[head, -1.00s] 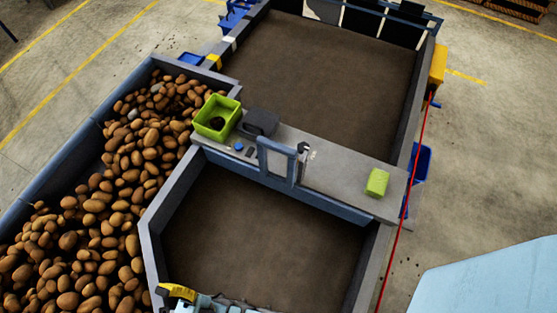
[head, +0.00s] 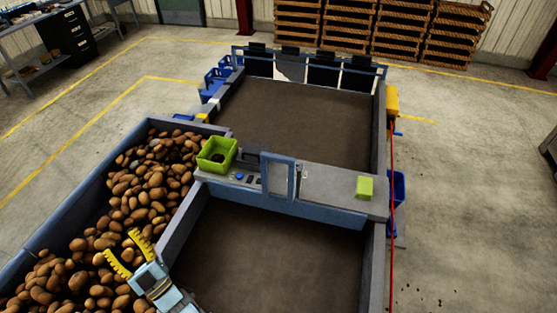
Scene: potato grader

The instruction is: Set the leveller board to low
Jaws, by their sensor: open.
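My gripper (head: 119,242) is in the lower left of the head view, its two yellow toothed fingers spread open and empty. It is over the near part of the potato hopper (head: 62,208), left of the near belt. An upright blue-grey framed panel (head: 277,178) stands on the grey cross-bench between the two belts, well up and right of my gripper. I cannot tell whether this panel is the leveller board, and no low mark or setting can be read. Black flaps (head: 322,70) hang from a blue bar at the far end of the far belt.
The bench carries a green bin (head: 217,154), a blue button (head: 239,177) and a light green block (head: 364,187). Potatoes (head: 150,170) fill the hopper. The near belt (head: 270,258) and far belt (head: 290,125) look bare. A red cord (head: 392,200) runs along the right side.

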